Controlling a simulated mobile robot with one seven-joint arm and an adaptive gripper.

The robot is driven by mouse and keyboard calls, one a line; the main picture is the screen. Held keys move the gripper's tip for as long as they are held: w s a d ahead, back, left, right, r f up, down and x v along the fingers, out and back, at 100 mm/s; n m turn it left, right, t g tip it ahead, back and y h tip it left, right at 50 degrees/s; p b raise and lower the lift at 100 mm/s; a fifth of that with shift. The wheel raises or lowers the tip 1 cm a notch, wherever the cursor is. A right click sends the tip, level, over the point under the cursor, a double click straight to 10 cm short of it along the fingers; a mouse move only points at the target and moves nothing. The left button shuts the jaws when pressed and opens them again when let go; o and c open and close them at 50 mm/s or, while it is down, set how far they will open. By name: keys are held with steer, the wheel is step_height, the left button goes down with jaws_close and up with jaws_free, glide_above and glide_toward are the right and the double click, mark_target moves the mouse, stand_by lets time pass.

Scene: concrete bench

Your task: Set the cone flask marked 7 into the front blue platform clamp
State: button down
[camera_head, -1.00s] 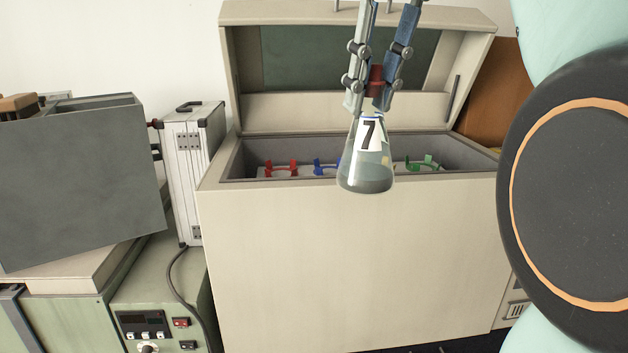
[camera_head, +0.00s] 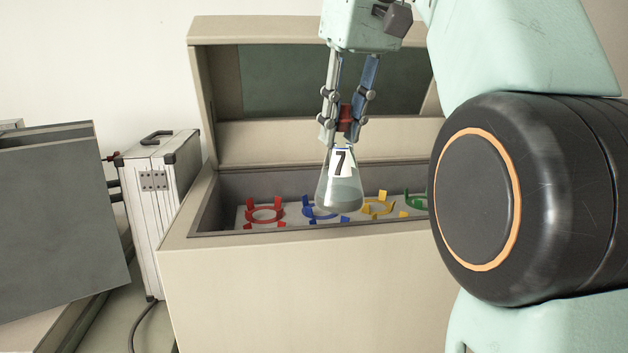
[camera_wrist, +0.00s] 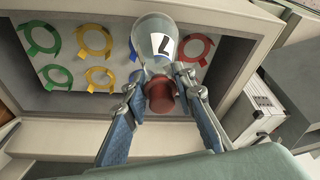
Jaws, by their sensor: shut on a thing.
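My gripper (camera_head: 341,138) is shut on the neck of a clear cone flask marked 7 (camera_head: 340,190), just below its red stopper (camera_head: 346,117). The flask hangs upright over the open chest, apart from the clamps as far as I can tell. In the wrist view the flask (camera_wrist: 153,38) covers much of the blue part of the clamp rows. The front blue clamp (camera_head: 310,212) shows partly behind the flask in the head view. Another blue piece (camera_wrist: 134,77) shows beside my finger in the wrist view; its ring is mostly hidden.
Red (camera_head: 265,214), yellow (camera_head: 378,207) and green (camera_head: 416,201) clamps stand in the chest (camera_head: 178,222). Its raised lid (camera_head: 215,100) stands behind my gripper. A silver case (camera_head: 158,185) and grey box (camera_head: 60,210) stand left. My arm fills the right.

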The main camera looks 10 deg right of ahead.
steer(key=w+f+b, duration=0.1)
steer(key=w+f, duration=0.6)
steer(key=f, duration=0.3)
steer(key=shift+w+d+b, duration=0.35)
steer(key=shift+w+b, duration=0.05)
steer(key=shift+f, duration=0.15)
steer(key=shift+f, duration=0.1)
steer(key=c, duration=1.6)
jaws_free()
steer(key=shift+f, duration=0.1)
